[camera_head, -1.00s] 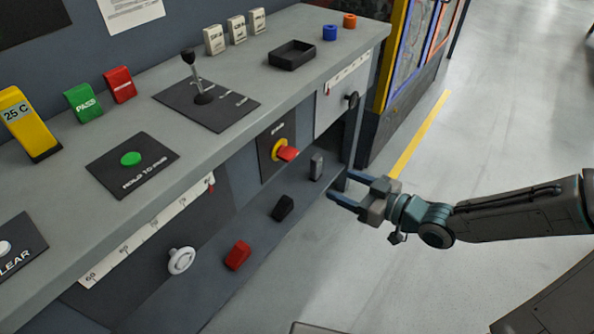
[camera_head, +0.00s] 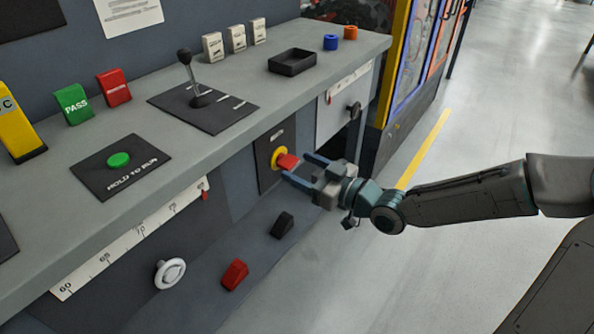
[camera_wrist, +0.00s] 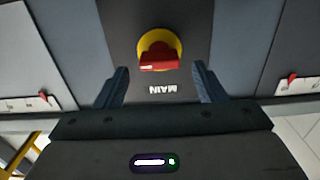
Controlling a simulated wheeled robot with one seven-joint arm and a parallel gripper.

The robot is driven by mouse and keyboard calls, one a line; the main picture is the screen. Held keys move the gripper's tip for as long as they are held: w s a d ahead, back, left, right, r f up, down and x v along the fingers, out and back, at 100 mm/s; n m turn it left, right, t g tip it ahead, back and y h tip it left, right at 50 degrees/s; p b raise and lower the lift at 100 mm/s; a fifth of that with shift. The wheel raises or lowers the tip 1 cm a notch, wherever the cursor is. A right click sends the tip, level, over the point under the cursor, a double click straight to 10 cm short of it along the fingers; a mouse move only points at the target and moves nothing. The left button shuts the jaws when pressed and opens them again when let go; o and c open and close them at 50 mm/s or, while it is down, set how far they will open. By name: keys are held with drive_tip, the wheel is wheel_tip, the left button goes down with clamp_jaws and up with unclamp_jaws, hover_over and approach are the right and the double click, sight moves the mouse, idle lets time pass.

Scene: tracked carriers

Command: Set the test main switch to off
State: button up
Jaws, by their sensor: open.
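The main switch (camera_head: 285,161) is a red rotary handle on a yellow collar, set on a dark plate in the bench's front panel. In the wrist view the red handle (camera_wrist: 158,60) shows upper centre, its grip lying roughly level across the picture, with an upside-down "MAIN" label (camera_wrist: 175,89) on the plate. My gripper (camera_head: 302,168) is open, its blue fingers pointing at the switch. In the wrist view the fingers (camera_wrist: 160,85) stand left and right of the handle, with clear space on both sides. I see no contact with it.
A black knob (camera_head: 353,110) sits on the panel to the right. A white wheel (camera_head: 170,273), a red block (camera_head: 235,274) and a black block (camera_head: 282,225) are lower down. The lever (camera_head: 195,80) stands on the bench top above. Open floor lies to the right.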

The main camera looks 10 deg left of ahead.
drive_tip(key=shift+x, duration=1.05)
drive_tip(key=c, duration=1)
